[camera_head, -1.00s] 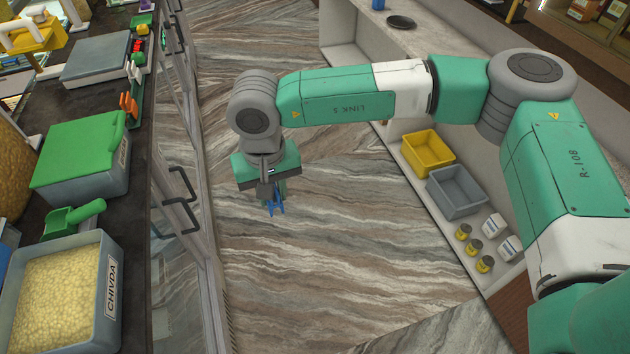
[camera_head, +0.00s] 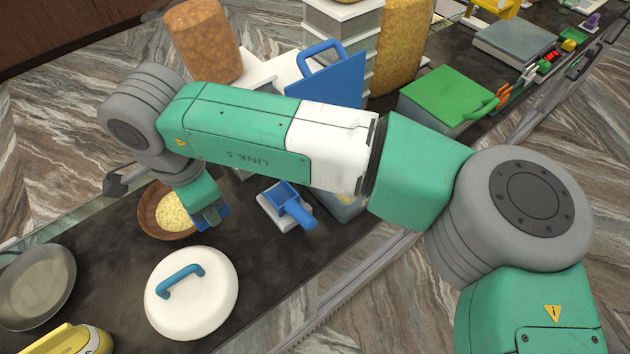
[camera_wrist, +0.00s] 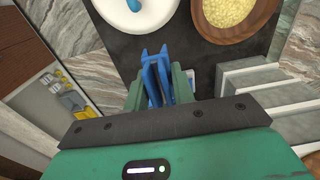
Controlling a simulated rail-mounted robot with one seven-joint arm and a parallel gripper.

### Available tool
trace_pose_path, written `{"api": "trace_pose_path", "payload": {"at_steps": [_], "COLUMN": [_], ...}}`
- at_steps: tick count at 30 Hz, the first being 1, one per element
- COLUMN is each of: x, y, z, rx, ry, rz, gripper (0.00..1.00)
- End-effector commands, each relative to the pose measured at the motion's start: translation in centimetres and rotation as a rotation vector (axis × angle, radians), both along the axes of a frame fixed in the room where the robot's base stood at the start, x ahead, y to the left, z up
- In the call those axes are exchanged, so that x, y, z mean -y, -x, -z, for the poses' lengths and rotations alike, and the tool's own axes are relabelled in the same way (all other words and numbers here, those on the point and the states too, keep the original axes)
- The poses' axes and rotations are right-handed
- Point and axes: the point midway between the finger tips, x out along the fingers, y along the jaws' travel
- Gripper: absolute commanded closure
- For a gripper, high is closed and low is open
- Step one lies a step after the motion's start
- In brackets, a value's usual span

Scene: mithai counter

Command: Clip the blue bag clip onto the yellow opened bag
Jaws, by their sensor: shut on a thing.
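My gripper (camera_head: 208,216) hangs over the dark counter, beside the wooden bowl of yellow grains and behind the white lid. In the wrist view my gripper (camera_wrist: 157,82) is shut on the blue bag clip (camera_wrist: 153,70), whose two prongs point away from the palm. In the head view only a little blue of the clip (camera_head: 225,211) shows at the fingertips. A yellow item with a pale patch (camera_head: 72,341) lies at the bottom left of the head view, cut by the frame edge. It may be the yellow bag; its opening cannot be made out.
A white lid with a blue handle (camera_head: 205,305), a grey pan (camera_head: 35,288), a wooden bowl (camera_head: 152,218) and a blue scoop (camera_head: 294,206) on a scale surround my gripper. A blue board (camera_head: 335,82) stands behind my arm. Dark counter between lid and pan is bare.

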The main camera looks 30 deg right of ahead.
Motion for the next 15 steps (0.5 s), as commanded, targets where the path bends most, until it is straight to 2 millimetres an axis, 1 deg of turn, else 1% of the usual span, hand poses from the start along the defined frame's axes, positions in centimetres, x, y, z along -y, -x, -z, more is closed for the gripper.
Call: {"api": "trace_pose_path", "payload": {"at_steps": [1,2,3,5,6,8,9,12,15], "x": [-3.4,-5.3,-7.7,-11.4,-13.9,-17.4,-19.7,-24.5,-28.0], "y": [-0.2,-0.3,-0.3,0.0,0.3,1.0,1.5,3.1,4.5], "z": [-0.9,-1.3,-1.7,-2.3,-2.7,-3.3,-3.7,-4.4,-4.9], "rx": [0.0,0.0,-0.001,-0.003,-0.006,-0.007,-0.009,-0.015,-0.019], "ry": [-0.003,-0.005,-0.007,-0.007,-0.009,-0.012,-0.014,-0.014,-0.014], "rz": [-0.011,-0.011,-0.01,-0.01,-0.01,-0.008,-0.008,-0.005,-0.002], "gripper": [0.97,0.97,0.97,0.97,0.97,0.97,0.97,0.97,0.97]}}
